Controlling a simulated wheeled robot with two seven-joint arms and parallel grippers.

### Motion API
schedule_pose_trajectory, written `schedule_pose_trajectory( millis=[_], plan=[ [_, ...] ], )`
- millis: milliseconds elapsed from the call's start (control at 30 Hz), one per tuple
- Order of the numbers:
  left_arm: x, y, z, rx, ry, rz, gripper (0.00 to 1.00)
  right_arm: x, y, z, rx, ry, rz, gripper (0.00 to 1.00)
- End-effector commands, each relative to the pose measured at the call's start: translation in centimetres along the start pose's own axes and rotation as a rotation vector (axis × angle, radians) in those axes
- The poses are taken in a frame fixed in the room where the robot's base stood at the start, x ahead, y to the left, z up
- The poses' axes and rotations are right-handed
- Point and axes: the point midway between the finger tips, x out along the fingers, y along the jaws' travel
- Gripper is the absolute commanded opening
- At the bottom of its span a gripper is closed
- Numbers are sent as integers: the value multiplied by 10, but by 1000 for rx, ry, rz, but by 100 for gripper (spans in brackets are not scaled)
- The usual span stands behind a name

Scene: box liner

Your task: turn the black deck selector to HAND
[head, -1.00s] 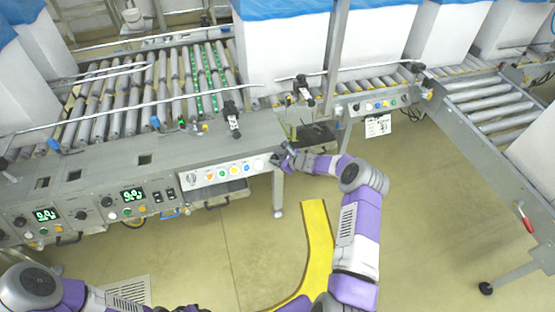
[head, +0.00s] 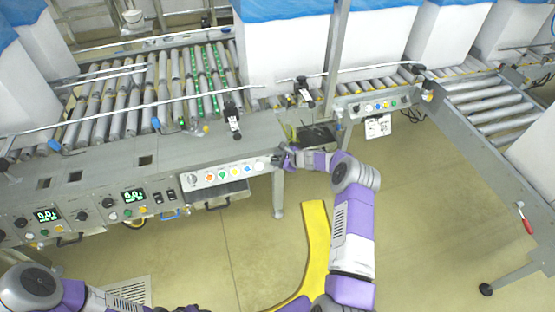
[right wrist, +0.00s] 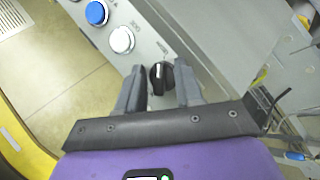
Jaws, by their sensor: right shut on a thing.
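The black deck selector (right wrist: 158,77) is a small round knob with a white pointer line, on the grey control panel's right end. In the right wrist view it sits between the two dark fingers of my right gripper (right wrist: 161,90), and the pointer line runs roughly toward the top. Small lettering beside it is too blurred to read. In the head view my right gripper (head: 281,159) is at the panel's right end and hides most of the selector. It is shut on the selector. My left gripper is not in view; only part of my left arm shows at lower left.
A white button (right wrist: 121,40) and a blue button (right wrist: 96,13) sit beside the selector. The panel (head: 215,176) is on the front of the roller conveyor. A table leg (head: 278,195) stands below the gripper. The floor in front is open, with yellow marking (head: 317,250).

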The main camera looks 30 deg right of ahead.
Motion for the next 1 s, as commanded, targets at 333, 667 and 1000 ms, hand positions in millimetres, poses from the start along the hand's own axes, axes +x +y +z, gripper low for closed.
schedule_pose_trajectory(
  millis=[333,667,1000],
  plan=[
    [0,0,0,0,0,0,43,0,2,0,0,0,3,43],
    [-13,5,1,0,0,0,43,-36,-1,0,5,2,1,43],
    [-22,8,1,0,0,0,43,-74,2,0,1,0,4,43]
  ],
)
